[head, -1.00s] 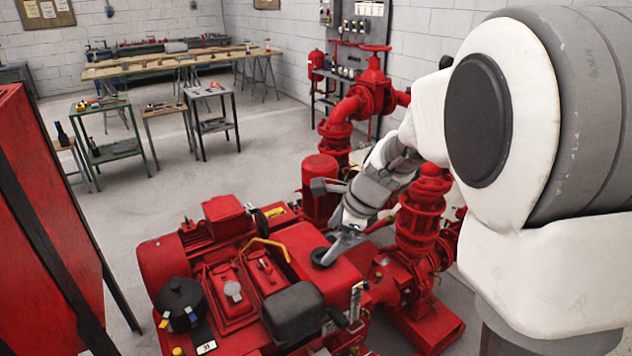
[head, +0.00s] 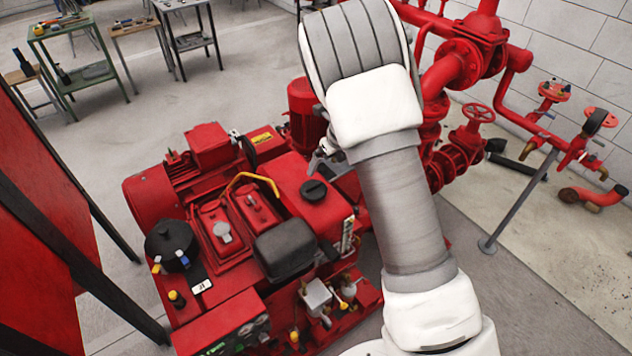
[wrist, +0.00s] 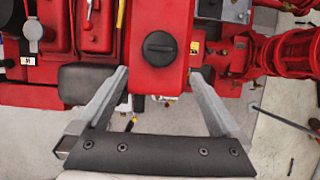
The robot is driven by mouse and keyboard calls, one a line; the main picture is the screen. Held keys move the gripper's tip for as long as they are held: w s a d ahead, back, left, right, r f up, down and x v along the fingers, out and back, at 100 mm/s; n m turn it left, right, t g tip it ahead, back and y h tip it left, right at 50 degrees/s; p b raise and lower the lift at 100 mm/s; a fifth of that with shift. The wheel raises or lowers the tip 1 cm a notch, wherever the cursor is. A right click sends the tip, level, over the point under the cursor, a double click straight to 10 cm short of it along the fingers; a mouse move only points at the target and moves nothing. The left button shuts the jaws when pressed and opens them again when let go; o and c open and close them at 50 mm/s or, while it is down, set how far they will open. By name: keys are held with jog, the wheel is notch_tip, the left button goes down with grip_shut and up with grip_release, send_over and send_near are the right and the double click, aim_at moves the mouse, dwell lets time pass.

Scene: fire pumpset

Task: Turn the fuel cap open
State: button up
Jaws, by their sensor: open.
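The fuel cap (head: 313,190) is a round black cap with a raised grip bar. It sits on top of the red fuel tank (head: 322,213) of the pumpset. In the wrist view the cap (wrist: 159,48) is near the top centre, its bar running roughly left to right. My gripper (wrist: 160,74) is open and empty, its two grey fingers spread on either side of the tank's image. The cap lies between and beyond the fingertips, apart from them. In the head view my arm hides most of the gripper, which shows in part behind the cap.
A yellow bent handle (head: 250,182) and a black box-like part (head: 285,250) are close to the tank. A black round pot (head: 171,243) is at the engine's left. Red pipes and valves (head: 465,60) stand behind my arm. A red cabinet (head: 40,220) is at the left.

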aim_at(314, 185)
jog(key=x, duration=1.3)
jog(key=shift+w+f, duration=0.1)
jog(key=c, duration=1.3)
